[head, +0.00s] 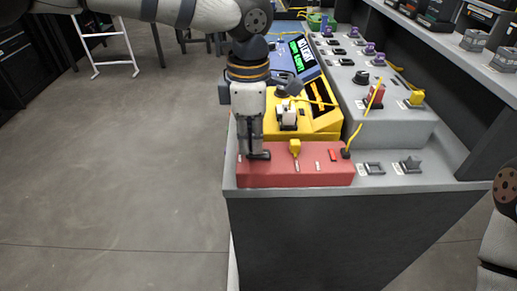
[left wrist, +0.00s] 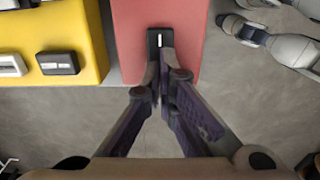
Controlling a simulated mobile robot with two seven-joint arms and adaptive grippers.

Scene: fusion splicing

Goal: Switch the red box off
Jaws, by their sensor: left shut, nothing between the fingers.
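The red box (head: 300,177) lies along the front end of the grey bench. Its top carries a black switch (left wrist: 159,40) at its left end, a yellow plug and small red and white parts. My left gripper (head: 257,150) points down at the left end of the red box, over that black switch. In the left wrist view the shut fingertips (left wrist: 166,58) are at the near edge of the switch; I cannot tell whether they touch it. Nothing is held. The switch shows a white mark, and its position is unclear. My right gripper is not in view.
A yellow box (head: 318,115) stands right behind the red box, with a blue device and lit screen (head: 300,52) beyond it. A grey console (head: 385,110) with knobs and plugs is at the right. A yellow cable (head: 362,122) runs down to the red box. Open floor lies to the left.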

